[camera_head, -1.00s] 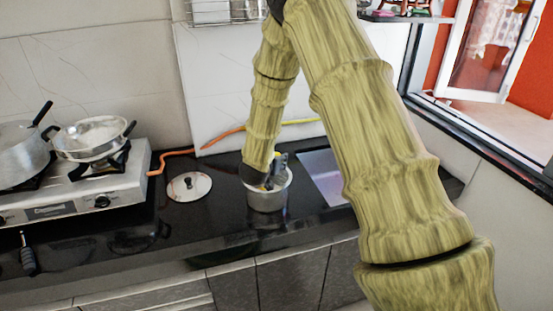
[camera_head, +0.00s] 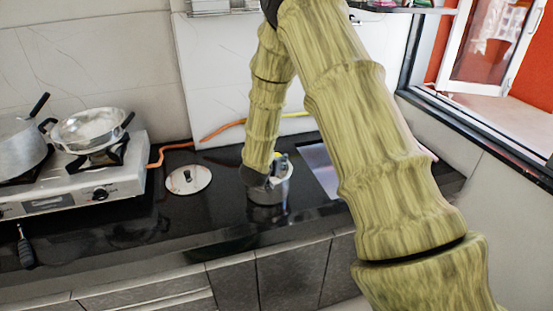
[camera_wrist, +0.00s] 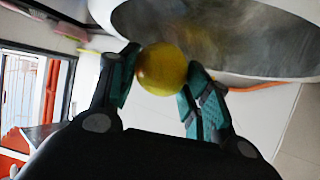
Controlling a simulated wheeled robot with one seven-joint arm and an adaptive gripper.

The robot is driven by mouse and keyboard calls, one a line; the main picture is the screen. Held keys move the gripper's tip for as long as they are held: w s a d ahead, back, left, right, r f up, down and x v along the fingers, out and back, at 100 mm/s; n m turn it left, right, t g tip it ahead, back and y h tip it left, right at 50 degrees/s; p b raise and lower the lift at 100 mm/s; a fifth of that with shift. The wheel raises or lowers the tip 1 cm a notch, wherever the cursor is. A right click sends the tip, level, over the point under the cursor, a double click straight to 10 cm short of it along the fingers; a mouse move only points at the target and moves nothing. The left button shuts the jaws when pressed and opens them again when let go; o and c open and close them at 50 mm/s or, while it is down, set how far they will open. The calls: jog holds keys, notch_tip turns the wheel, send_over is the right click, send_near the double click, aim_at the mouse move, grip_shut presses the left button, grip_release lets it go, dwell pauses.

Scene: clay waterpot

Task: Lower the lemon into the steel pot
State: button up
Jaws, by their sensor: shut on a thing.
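The lemon (camera_wrist: 161,69) is yellow and round, held between the two dark green-padded fingers of my gripper (camera_wrist: 162,66) in the wrist view. The steel pot (camera_head: 268,193) stands on the black counter between a lid and a sink. My wrist comes down over its top and hides part of the rim and opening. In the wrist view the pot's wide grey inside (camera_wrist: 225,32) is close to the lemon, which overlaps its edge in the picture. I cannot tell whether the lemon is below the rim. The lemon is not clear in the head view.
A round lid (camera_head: 188,180) lies on the counter left of the pot. A gas stove (camera_head: 75,185) with a pan (camera_head: 90,130) and another pot (camera_head: 20,148) is at the left. The sink (camera_head: 322,170) is just right of the pot. An orange hose (camera_head: 172,147) runs along the wall.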

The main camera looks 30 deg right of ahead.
jog(key=shift+f+b, duration=1.25)
jog(key=shift+f, duration=1.25)
jog(key=shift+s+a+f, duration=0.1)
jog(key=shift+s+f, duration=0.05)
jog(key=shift+s, duration=0.1)
jog(key=shift+s+f, duration=0.1)
jog(key=shift+f, duration=0.1)
jog(key=o, duration=1.1)
jog(key=shift+s+f, duration=0.1)
jog(key=shift+v, duration=0.85)
jog(key=v, duration=0.7)
jog(key=r+v, duration=0.1)
jog(key=v, duration=0.2)
jog(key=shift+w+a+r, duration=0.1)
jog(key=shift+w+a, duration=0.05)
jog(key=shift+w, duration=0.05)
